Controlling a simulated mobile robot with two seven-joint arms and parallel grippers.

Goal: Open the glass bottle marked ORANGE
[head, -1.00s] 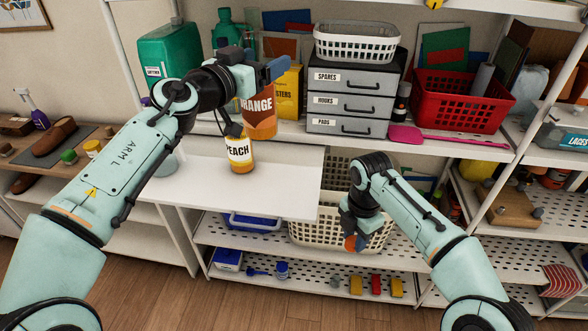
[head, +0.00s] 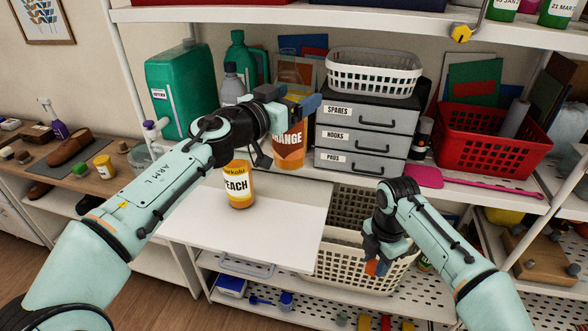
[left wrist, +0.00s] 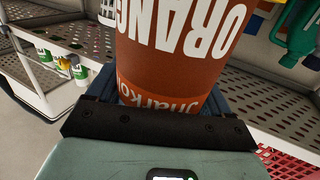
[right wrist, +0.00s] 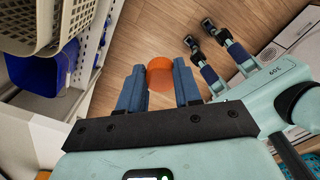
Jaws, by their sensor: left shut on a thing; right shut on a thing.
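The glass bottle marked ORANGE (head: 289,148) is upright in my left gripper (head: 298,104), which is shut around its upper part. In the left wrist view the bottle's brown-orange body (left wrist: 170,70) and ORANGE label fill the space between the fingers. I cannot tell whether its base touches the shelf. My right gripper (head: 374,262) is low, in front of the cream basket, shut on an orange cap (right wrist: 160,74). A jar marked PEACH (head: 238,186) stands on the white board, left of and nearer than the ORANGE bottle.
The white board (head: 250,232) juts out and is mostly bare. Grey drawers (head: 360,138) with a white basket (head: 373,72) on top stand right of the bottle. A red crate (head: 490,142) and pink scraper (head: 425,176) are farther right. A cream basket (head: 335,262) sits below.

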